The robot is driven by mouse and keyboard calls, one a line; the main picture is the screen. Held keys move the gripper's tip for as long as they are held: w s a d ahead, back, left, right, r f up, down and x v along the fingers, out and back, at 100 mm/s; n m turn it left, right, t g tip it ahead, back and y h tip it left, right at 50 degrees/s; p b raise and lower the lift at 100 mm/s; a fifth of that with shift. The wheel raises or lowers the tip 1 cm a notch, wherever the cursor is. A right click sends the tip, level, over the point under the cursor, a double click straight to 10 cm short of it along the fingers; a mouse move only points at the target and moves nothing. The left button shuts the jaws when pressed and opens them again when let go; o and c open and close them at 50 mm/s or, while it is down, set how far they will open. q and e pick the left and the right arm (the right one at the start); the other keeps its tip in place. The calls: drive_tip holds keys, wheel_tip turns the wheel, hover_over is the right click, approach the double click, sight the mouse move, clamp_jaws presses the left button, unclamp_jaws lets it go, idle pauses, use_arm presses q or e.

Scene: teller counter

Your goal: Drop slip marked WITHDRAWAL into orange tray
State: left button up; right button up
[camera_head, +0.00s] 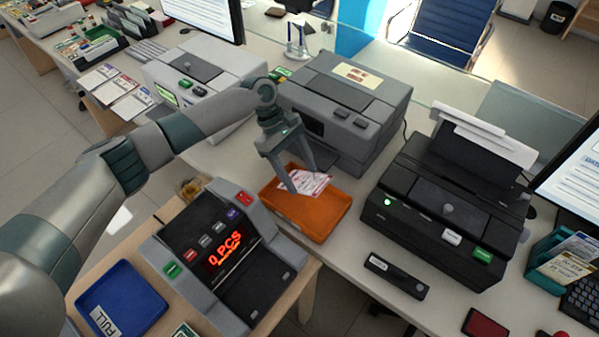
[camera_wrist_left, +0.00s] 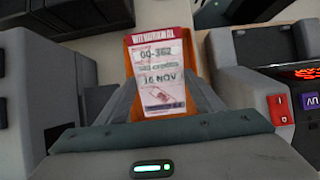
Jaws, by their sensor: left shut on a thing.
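The slip (camera_head: 306,183) is white with pink print and shows just above the orange tray in the head view. In the left wrist view the slip (camera_wrist_left: 158,72) reads WITHDRAWAL on its red top band, with 00-362 and 16 NOV below. My left gripper (camera_head: 304,184) is shut on the slip and holds it over the orange tray (camera_head: 330,226). The tray (camera_wrist_left: 134,45) shows behind the slip in the left wrist view, mostly hidden by it. The visible tray floor looks empty. My right gripper is in neither view.
A counting machine (camera_head: 222,255) stands left of the tray, a grey machine (camera_head: 345,100) behind it and a black printer (camera_head: 440,215) to its right. A blue tray (camera_head: 123,303) lies at the lower left. A small black device (camera_head: 394,277) lies on the counter.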

sight(297, 180)
use_arm(q)
drive_tip(key=shift+f+b, duration=0.5)
drive_tip(key=shift+f, duration=0.15)
drive_tip(key=shift+f+b, duration=0.35)
drive_tip(key=shift+f, duration=1.85)
drive_tip(key=o, duration=0.9)
drive_tip(key=shift+r, duration=0.1)
drive_tip(key=shift+r+p, duration=3.4)
drive_tip(key=shift+p, duration=0.75)
